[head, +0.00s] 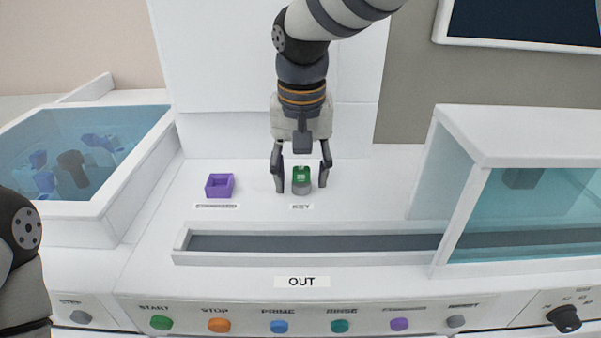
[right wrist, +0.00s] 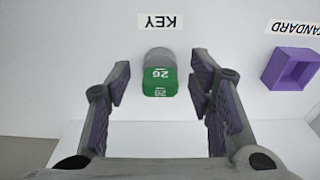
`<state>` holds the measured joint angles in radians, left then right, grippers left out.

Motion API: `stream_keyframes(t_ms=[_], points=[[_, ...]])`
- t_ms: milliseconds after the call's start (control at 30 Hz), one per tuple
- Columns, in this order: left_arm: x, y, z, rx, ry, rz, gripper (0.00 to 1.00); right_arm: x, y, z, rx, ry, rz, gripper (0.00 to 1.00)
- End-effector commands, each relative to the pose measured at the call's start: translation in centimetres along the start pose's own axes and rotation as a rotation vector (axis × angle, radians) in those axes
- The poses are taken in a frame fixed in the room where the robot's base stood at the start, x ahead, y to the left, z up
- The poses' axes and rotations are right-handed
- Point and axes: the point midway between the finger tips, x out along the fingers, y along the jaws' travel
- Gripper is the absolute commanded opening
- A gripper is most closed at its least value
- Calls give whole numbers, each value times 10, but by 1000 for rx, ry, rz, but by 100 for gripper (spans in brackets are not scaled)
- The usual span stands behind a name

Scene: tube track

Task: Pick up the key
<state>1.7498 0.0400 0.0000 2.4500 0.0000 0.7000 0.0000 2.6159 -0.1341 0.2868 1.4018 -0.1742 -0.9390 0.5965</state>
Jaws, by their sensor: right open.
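The key (head: 301,178) is a small piece with a green top marked with white figures and a grey lower part. It stands on the white worktop behind the KEY label (head: 301,207). It also shows in the right wrist view (right wrist: 159,80), upside down, between the fingers. My right gripper (head: 301,183) is open, pointing down, with one finger on each side of the key. In the right wrist view, gaps show between both fingers (right wrist: 159,86) and the key, so neither touches it. My left gripper is not in view; only part of my left arm shows at the left edge.
A purple holder (head: 220,185) stands left of the key, behind its label. A grey track (head: 315,243) marked OUT runs in front and into a glass-sided housing (head: 530,140) at right. A blue-covered bin (head: 85,150) is at left. Several buttons line the front panel.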

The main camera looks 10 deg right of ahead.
Motion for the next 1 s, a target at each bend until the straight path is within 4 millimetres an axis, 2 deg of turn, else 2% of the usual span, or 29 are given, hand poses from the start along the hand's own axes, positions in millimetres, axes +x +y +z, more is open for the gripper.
stream_keyframes(t_ms=[233, 400, 433, 767, 867, 1000], points=[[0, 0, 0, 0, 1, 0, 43, 3, 0, 0, 0, 3, -1, 46], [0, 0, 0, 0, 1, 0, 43, 2, 0, 0, 0, 3, -1, 8], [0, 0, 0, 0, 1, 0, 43, 2, 0, 0, 0, 3, -1, 5], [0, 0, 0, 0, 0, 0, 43, 1, 0, -1, 0, 4, -1, 5], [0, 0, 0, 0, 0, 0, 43, -8, 0, -3, 0, 5, -1, 5], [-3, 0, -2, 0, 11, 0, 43, -38, 3, -3, 2, 9, -2, 5]])
